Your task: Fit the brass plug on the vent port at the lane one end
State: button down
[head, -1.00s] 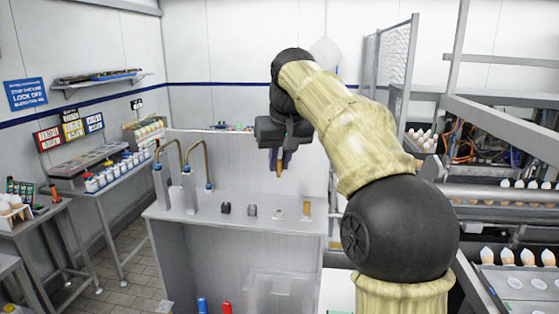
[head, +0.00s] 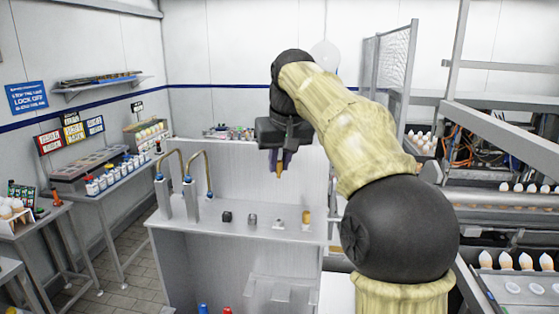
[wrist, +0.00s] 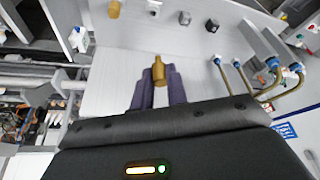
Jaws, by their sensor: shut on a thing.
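My gripper (head: 279,160) is in the air above the grey bench, with dark purple fingers pointing down. It is shut on a small brass plug (head: 280,172), which also shows between the fingertips in the wrist view (wrist: 158,70). The plug is clear of the bench top. A row of small fittings stands on the bench below: a black one (head: 227,217), a grey one (head: 252,219), a white one (head: 279,224) and a brass one (head: 306,217). I cannot tell which thing is the vent port.
Two bent brass pipes (head: 207,155) with blue fittings rise at the bench's left. Egg-like items (head: 505,260) sit on trays at the right, beside metal framing. A table of bottles (head: 110,178) stands left.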

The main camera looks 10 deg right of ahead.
jog(key=shift+r+p, duration=1.25)
jog(key=shift+r, duration=0.05)
jog(key=shift+s+f, duration=0.1)
